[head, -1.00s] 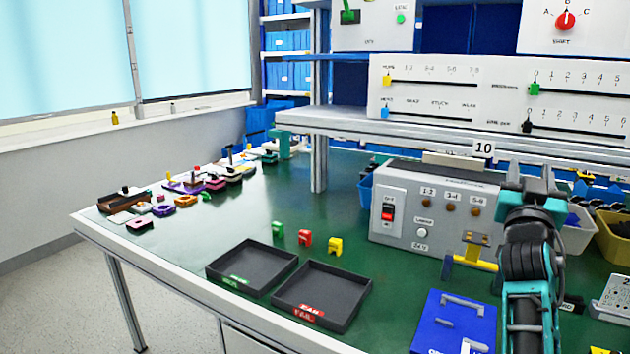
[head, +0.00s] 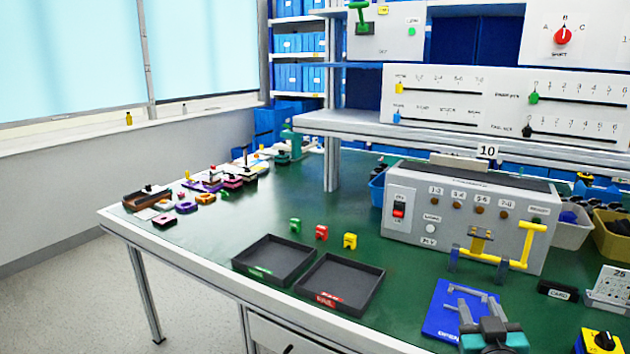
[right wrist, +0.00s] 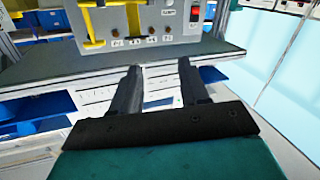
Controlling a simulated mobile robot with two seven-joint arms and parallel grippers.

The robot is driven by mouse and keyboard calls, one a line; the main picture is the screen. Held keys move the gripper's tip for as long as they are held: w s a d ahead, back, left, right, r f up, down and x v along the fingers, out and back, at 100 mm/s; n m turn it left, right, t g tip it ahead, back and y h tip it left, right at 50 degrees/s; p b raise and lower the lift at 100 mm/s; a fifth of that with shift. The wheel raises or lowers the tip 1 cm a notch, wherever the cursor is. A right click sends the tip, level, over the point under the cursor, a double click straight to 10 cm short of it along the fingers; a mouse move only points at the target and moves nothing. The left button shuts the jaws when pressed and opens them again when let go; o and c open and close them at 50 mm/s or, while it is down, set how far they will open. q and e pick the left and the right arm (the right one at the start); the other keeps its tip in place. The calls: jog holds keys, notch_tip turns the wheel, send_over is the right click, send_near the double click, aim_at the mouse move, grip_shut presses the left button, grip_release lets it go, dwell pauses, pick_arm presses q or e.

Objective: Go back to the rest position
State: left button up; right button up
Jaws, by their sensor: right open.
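My right gripper (head: 478,308) is low in the head view, in front of the blue plate marked OPEN (head: 440,310), and overlaps it in the picture. In the right wrist view its two dark fingers (right wrist: 160,82) are spread apart with nothing between them. The grey control box (head: 470,210) stands behind it, with a red switch and a row of brown knobs. The red rotary knob marked SHIFT (head: 564,36) is on the upper right panel, pointer near B. My left gripper is out of view.
Two black trays (head: 262,278) lie near the front edge, with small green, red and yellow blocks (head: 321,232) behind. A yellow handle (head: 528,245) stands before the control box. A yellow box with a black knob (head: 603,342) is at the lower right.

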jog(key=s+a+f+n+g+y, duration=0.1)
jog(key=s+a+f+g+y, duration=0.1)
jog(key=s+a+f, duration=0.2)
jog(key=s+a+f+n+g+y+p, duration=0.1)
jog(key=s+a+f+g+y, duration=0.1)
jog(key=s+f, duration=0.5)
jog(key=s+a+f+g+y+p, duration=0.1)
jog(key=s+a+f, duration=0.4)
jog(key=s, duration=0.6)
jog(key=shift+s+a+f+n+g+y, duration=0.35)
jog(key=shift+s+f+n+g+y, duration=0.05)
jog(key=shift+f+g, duration=0.3)
